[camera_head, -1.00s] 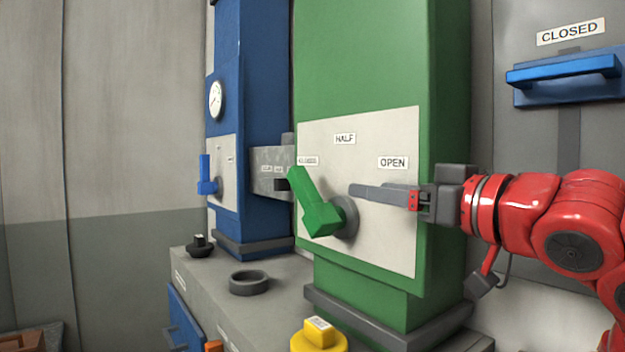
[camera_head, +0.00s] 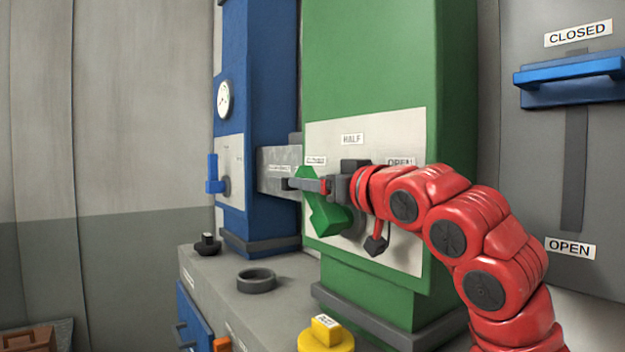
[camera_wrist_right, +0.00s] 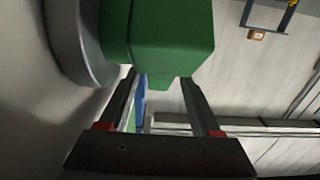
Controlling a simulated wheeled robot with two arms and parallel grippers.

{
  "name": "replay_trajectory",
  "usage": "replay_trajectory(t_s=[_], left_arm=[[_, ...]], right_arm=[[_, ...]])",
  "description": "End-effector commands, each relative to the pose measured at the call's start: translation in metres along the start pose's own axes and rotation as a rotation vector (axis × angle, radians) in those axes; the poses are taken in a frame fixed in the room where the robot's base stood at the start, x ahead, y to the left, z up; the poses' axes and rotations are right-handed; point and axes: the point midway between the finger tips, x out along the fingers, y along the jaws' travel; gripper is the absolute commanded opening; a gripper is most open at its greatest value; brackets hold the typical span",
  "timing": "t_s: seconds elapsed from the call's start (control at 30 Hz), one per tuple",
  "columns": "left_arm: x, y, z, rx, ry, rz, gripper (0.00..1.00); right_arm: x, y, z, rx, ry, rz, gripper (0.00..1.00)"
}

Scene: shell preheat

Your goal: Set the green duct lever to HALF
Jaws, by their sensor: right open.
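The green duct lever (camera_head: 326,216) is mounted on the light plate (camera_head: 395,245) of the green duct and points up and left, toward the CLOSED label. The HALF label (camera_head: 352,139) is at the top of the plate, and the OPEN label (camera_head: 400,161) is partly hidden by my arm. My right gripper (camera_head: 300,184) is in front of the lever's upper part and hides some of it. In the right wrist view the gripper (camera_wrist_right: 165,85) is open, with the green lever (camera_wrist_right: 160,40) at and beyond its fingertips. I cannot tell whether they touch. My left gripper is not in view.
A blue duct (camera_head: 262,120) with a gauge and small blue lever (camera_head: 213,174) stands left. A grey ring (camera_head: 257,281), black knob (camera_head: 207,244) and yellow button (camera_head: 326,335) are on the grey bench. A blue handle (camera_head: 568,75) is on the right wall.

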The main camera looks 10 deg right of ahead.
Motion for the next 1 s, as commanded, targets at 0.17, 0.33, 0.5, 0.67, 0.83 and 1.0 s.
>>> replay_trajectory(t_s=[0.17,0.33,0.5,0.67,0.83,1.0], left_arm=[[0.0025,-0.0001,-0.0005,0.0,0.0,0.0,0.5],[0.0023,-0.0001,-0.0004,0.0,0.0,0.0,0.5],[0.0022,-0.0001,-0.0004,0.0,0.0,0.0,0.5],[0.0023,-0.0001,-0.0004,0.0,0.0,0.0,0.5],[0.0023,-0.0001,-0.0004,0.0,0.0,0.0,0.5],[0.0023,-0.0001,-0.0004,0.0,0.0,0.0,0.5]], right_arm=[[0.0098,-0.0005,0.0006,-0.002,-0.002,0.001,0.65],[0.0107,-0.0005,0.0007,-0.002,0.0,0.001,0.65],[0.0106,-0.0004,0.0007,-0.002,0.0,0.0,0.52],[0.0105,-0.0003,0.0006,-0.001,0.0,0.0,0.24],[0.0105,-0.0002,0.0006,-0.001,0.0,0.0,0.0],[0.0104,-0.0002,0.0005,-0.001,0.0,0.0,0.0]])
